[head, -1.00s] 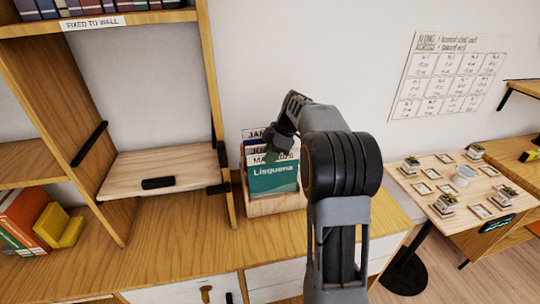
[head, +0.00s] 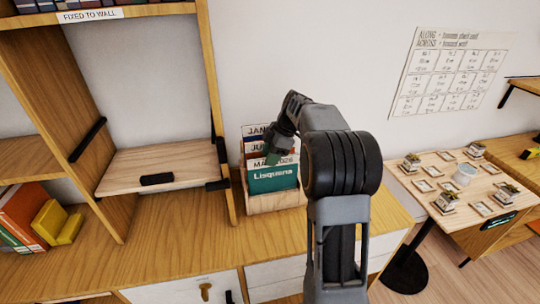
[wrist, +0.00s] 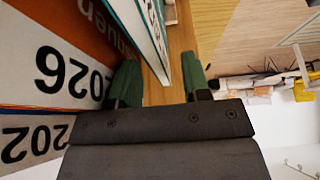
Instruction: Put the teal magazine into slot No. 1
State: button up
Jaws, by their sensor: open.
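The teal magazine (head: 274,181), marked "Lisquena" below a white date strip, stands upright at the front of a wooden rack (head: 275,205), its lower part hidden by the rack's front wall. An orange magazine (wrist: 90,18) and another dated one (wrist: 35,135) stand behind it. My gripper (head: 272,152) is open at the top of the rack, by the teal magazine's upper edge. In the wrist view its green fingers (wrist: 160,82) are apart, with the teal magazine's edge (wrist: 146,28) beyond them. No slot numbers are readable.
A shelf post (head: 222,130) rises close left of the rack. The wooden top (head: 180,245) in front is clear.

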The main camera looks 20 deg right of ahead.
jog(key=p+v, duration=0.1)
jog(key=v, duration=1.2)
jog(key=shift+d+r, duration=0.25)
jog(key=shift+r, duration=0.1)
jog(key=f+m, duration=0.2)
jog(key=m, duration=0.1)
jog(key=d+f+m, duration=0.1)
jog(key=f+m, duration=0.1)
jog(key=f+m+h, duration=0.1)
jog(key=m, duration=0.2)
jog(key=shift+d+f+m, duration=0.15)
jog(key=shift+f+m, duration=0.15)
jog(key=shift+f, duration=0.1)
jog(key=s+a+f+m+t+h, duration=0.1)
jog(key=s+a+f+m+h, duration=0.1)
jog(key=s+a, duration=0.6)
jog(key=s+a+f+m+t+h, duration=0.1)
jog(key=s+a+f+m, duration=0.4)
jog(key=s, duration=0.8)
jog(key=a+f, duration=0.1)
jog(key=a, duration=0.2)
jog(key=shift+a+t+h, duration=0.3)
jog(key=shift+a+h, duration=0.05)
jog(key=shift+h, duration=0.05)
